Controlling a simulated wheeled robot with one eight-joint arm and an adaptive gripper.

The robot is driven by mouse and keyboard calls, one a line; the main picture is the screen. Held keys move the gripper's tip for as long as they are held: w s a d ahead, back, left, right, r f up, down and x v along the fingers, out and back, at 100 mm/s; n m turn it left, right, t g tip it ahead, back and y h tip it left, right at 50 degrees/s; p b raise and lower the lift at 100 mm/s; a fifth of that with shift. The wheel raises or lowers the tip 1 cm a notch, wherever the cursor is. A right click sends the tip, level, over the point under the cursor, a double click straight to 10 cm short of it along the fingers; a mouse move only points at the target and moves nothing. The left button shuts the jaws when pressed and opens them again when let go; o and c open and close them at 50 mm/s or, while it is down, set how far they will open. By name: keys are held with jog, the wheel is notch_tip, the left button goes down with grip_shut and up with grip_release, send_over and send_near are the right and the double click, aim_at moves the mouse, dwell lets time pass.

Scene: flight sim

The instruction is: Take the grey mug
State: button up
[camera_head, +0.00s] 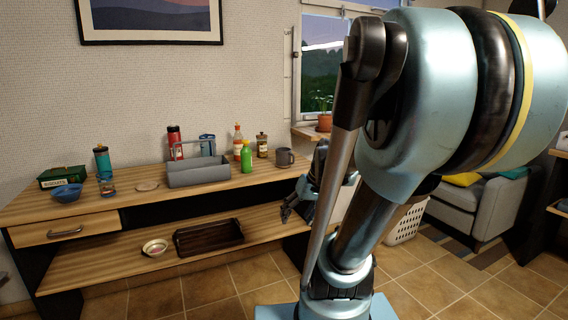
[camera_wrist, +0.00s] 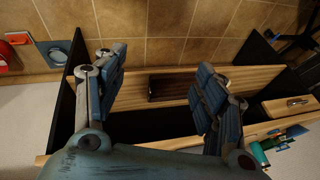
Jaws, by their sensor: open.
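The grey mug (camera_head: 284,157) stands upright at the right end of the wooden tabletop (camera_head: 120,205) in the head view. My gripper (camera_head: 289,211) is in front of the table's right end, lower than the mug and apart from it. In the wrist view my gripper (camera_wrist: 158,84) has its two fingers spread wide with nothing between them. I cannot make out the mug in the wrist view.
A brown-lidded jar (camera_head: 262,145), a green bottle (camera_head: 246,156) and a sauce bottle (camera_head: 238,142) stand left of the mug. A grey caddy (camera_head: 198,174) is further left. A potted plant (camera_head: 324,121) sits behind right. A dark tray (camera_head: 208,236) lies on the lower shelf.

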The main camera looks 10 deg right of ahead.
jog(key=w+d+r+n+t+y, duration=0.1)
jog(key=w+r+t+y, duration=0.15)
jog(key=w, duration=0.75)
jog(key=w+d+r+n+t+y, duration=0.1)
jog(key=w+r+t+y, duration=0.15)
jog(key=w, duration=0.85)
jog(key=w+d+n+t+y, duration=0.2)
jog(key=w+d+t, duration=0.4)
jog(key=w+d, duration=0.65)
send_near(286, 158)
jog(key=w+r, duration=0.2)
jog(key=shift+d+x, duration=0.2)
jog(key=shift+x, duration=2.75)
jog(key=shift+w, duration=0.1)
jog(key=shift+f, duration=0.1)
jog(key=shift+c, duration=0.5)
grip_shut()
